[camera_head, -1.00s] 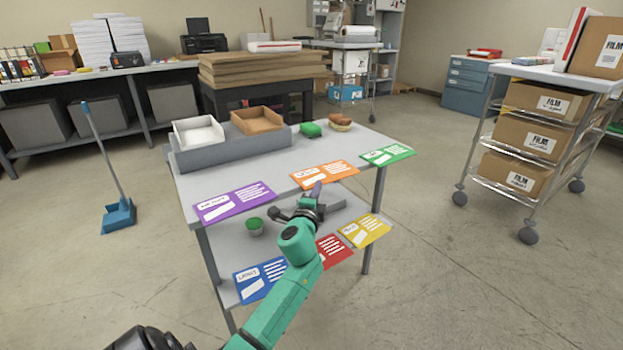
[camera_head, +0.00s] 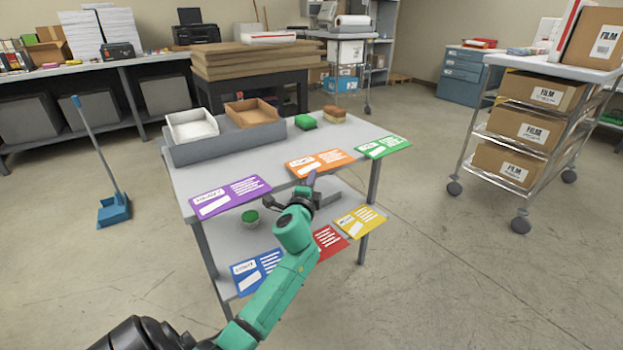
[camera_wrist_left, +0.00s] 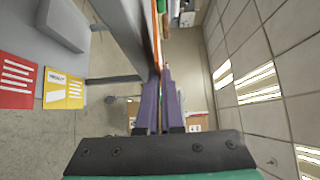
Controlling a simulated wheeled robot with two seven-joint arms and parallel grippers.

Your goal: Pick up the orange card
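The orange card (camera_head: 320,162) lies at the front edge of the grey table top, between the purple card (camera_head: 229,196) and the green card (camera_head: 384,147). My left gripper (camera_head: 311,179) is at its front edge. In the left wrist view the orange card (camera_wrist_left: 156,35) shows as a thin edge-on strip running to the fingertips. The purple fingers of my left gripper (camera_wrist_left: 160,73) are close together with the card's edge between them. Whether the card is clear of the table is hard to tell. My right gripper is not in view.
The table's lower shelf holds blue (camera_head: 258,270), red (camera_head: 328,242) and yellow (camera_head: 359,221) cards and a small green-topped cup (camera_head: 250,218). White (camera_head: 192,126) and brown (camera_head: 250,112) trays stand at the table's back. A cart (camera_head: 541,155) with boxes stands right; floor between is clear.

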